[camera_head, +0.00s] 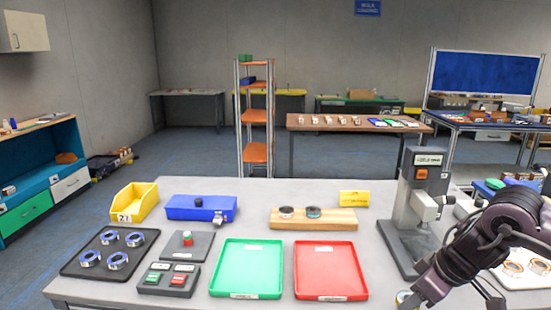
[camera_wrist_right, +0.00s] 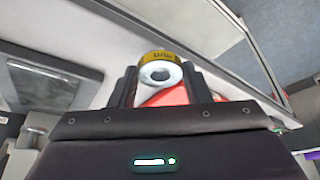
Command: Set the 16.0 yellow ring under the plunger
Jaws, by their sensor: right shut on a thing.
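The ring with a yellow band (camera_wrist_right: 160,58) sits between the two fingertips of my right gripper (camera_wrist_right: 160,80) in the right wrist view. It has a silver-grey face with a dark centre hole; print on its band is too small to read surely. In the head view my right gripper (camera_head: 408,297) is low at the table's front edge, in front of the grey press, and the ring (camera_head: 402,296) shows partly at its tip. My left gripper is not in view.
A red tray (camera_head: 330,270) and a green tray (camera_head: 247,268) lie left of the press. A wooden block with rings (camera_head: 300,224) is behind them. A black tray (camera_head: 88,268) holds several blue-banded rings. A white tray with rings (camera_head: 515,274) is right of my arm.

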